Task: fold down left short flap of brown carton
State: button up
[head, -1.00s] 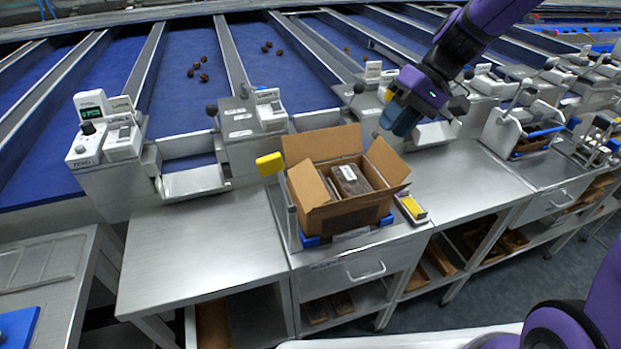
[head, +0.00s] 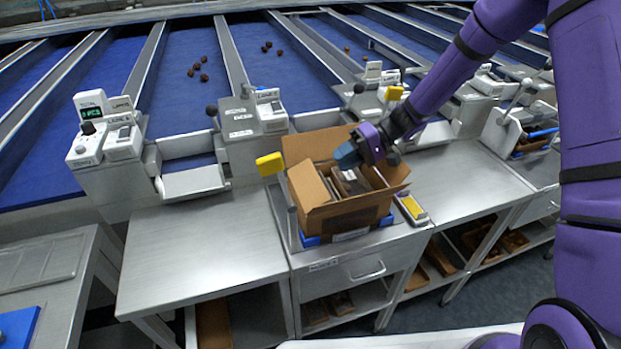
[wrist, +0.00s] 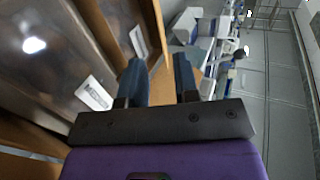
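The brown carton (head: 350,216) stands on the bench, top open. Its left short flap (head: 309,183) stands up on the left side, leaning a little inward. Dark packs with white labels (wrist: 95,93) lie inside the carton.
A yellow block on a post (head: 269,164) stands just left of the carton. A yellow-topped device (head: 412,208) is at its right. Blue corner holders (head: 311,241) sit at its base. Bare steel bench (head: 205,245) lies to the left.

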aim_at(310, 178)
jog(key=x, duration=0.9)
jog(key=shift+s+a+f, duration=0.1)
jog(key=shift+a, duration=0.25)
grip_shut()
